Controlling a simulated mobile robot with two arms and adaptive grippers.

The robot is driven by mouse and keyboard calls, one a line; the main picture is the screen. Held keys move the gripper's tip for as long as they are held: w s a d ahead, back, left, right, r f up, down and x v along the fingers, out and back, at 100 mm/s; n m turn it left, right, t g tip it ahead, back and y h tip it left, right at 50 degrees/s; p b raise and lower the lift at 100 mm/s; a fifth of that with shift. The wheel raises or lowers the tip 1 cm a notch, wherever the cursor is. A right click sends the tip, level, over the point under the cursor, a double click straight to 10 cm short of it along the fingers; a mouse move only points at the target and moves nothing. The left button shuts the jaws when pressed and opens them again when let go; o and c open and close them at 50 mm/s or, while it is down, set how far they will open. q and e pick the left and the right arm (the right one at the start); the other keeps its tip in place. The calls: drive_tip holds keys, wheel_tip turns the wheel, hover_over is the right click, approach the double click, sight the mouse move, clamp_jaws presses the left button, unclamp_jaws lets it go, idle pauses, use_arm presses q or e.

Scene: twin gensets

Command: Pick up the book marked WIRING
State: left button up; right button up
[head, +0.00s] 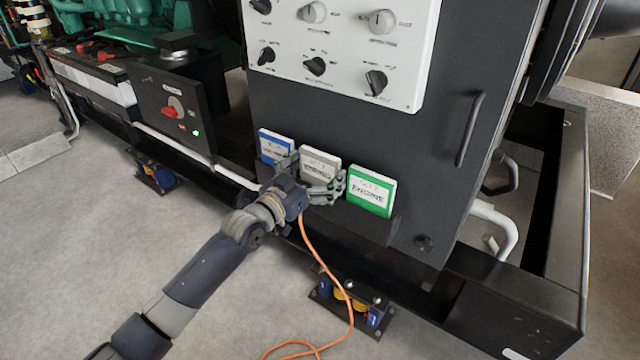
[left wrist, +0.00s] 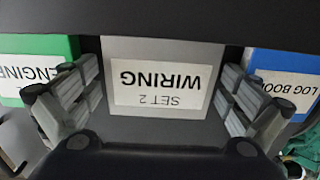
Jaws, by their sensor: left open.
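The WIRING book (head: 320,168) is pale grey with a white label. It stands upright against the dark cabinet, between a blue book and a green book. In the left wrist view the WIRING book (left wrist: 160,55) shows upside down, its label reading SET 2 WIRING. My left gripper (head: 318,188) is open, in front of this book. In the left wrist view its two fingers (left wrist: 160,95) stand one on each side of the book, with the book's face between them. I cannot tell whether they touch it. My right gripper is not in view.
The blue LOG BOOK (head: 275,146) stands left of it and the green ENGINE book (head: 371,190) right, both close to the fingers. A control panel (head: 340,50) with knobs is above. An orange cable (head: 325,265) hangs below my gripper.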

use_arm(q)
drive_tip(key=shift+w+d, duration=0.25)
drive_tip(key=shift+w, duration=0.1)
drive_tip(key=shift+r, duration=0.1)
drive_tip(key=c, duration=1)
drive_tip(key=shift+c, duration=0.2)
